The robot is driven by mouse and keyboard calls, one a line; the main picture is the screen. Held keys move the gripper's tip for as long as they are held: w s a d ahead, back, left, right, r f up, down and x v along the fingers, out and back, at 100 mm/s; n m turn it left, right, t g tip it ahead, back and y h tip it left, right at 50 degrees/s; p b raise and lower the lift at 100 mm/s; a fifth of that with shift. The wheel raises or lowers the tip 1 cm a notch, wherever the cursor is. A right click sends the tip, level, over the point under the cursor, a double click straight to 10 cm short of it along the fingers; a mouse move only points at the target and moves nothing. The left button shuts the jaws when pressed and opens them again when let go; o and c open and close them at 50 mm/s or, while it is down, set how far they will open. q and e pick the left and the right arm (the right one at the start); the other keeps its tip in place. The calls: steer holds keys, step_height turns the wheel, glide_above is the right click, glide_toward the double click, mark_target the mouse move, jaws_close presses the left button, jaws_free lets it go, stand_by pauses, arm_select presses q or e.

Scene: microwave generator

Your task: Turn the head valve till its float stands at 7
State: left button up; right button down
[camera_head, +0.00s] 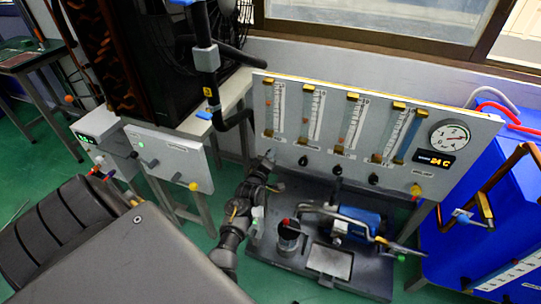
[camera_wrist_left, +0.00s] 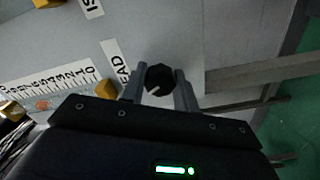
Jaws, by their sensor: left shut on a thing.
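The head valve (camera_wrist_left: 160,78) is a black knob with a pale pointer mark. It sits low on the grey panel (camera_head: 335,150), beside a label partly hidden to "EAD". My left gripper (camera_wrist_left: 159,84) is shut on this knob, one finger on each side. In the head view my left gripper (camera_head: 268,157) is at the panel's lower left and hides the knob. The head tube's scale (camera_wrist_left: 55,80) shows in the wrist view. Its orange float (camera_wrist_left: 42,104) stands around the middle numbers; I cannot read the exact value. My right gripper is not in view.
Other black knobs, such as one (camera_head: 303,160), sit along the panel under more tubes. A pressure gauge (camera_head: 449,136) and a display (camera_head: 434,158) are at its right. A dark bench base (camera_head: 270,230) with a blue pump (camera_head: 358,222) lies below. A blue cabinet (camera_head: 465,250) stands right.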

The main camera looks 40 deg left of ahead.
arm_select(q)
steer(key=o, duration=1)
steer(key=shift+s, duration=0.1)
steer(key=v, duration=1)
steer(key=shift+s+d+p, duration=0.15)
steer(key=shift+s+p, duration=0.1)
steer(key=shift+p, duration=0.05)
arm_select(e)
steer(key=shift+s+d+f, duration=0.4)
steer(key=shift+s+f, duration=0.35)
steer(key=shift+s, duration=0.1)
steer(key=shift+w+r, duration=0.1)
